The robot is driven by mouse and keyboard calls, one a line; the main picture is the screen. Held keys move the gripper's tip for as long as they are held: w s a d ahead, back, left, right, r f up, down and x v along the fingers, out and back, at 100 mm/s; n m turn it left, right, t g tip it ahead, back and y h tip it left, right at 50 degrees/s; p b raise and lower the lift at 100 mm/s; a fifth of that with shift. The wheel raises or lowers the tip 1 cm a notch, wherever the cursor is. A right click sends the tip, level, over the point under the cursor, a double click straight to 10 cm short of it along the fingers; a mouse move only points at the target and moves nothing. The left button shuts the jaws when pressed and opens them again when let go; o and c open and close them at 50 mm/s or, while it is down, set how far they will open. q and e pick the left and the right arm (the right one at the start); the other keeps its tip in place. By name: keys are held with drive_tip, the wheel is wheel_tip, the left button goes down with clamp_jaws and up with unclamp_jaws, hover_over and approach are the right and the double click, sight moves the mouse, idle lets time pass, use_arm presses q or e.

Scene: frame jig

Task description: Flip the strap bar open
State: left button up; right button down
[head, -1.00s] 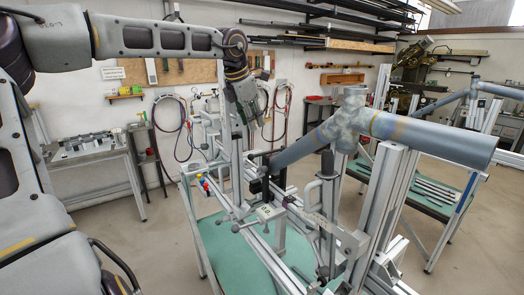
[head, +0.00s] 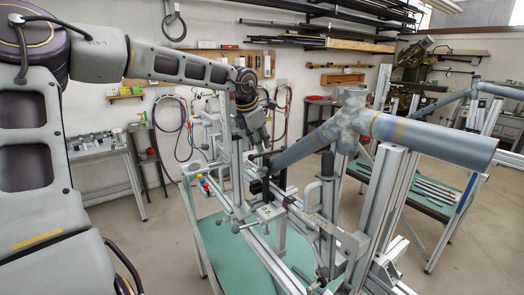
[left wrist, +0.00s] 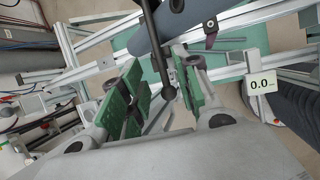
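The strap bar looks like the dark rod with a round knob (left wrist: 154,45) in the left wrist view. It runs down from the top edge, and its knob end is between my left fingers. My left gripper (left wrist: 157,92) is open, with green pads on either side of the knob; no grip shows. In the head view my left gripper (head: 258,138) is just above the lower left end of the grey-blue frame tube (head: 300,149). The bar is too small there to make out clearly. My right gripper is not in view.
Aluminium jig posts (head: 380,205) stand close around the tube, over a green tabletop (head: 225,250). A small display (left wrist: 262,84) reading 0.0 sits at the right in the left wrist view. Another bench (head: 105,170) stands at the left, with floor between.

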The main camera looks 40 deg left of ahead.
sight(262, 155)
use_arm(q)
drive_tip(key=shift+x, duration=2.35)
clamp_jaws()
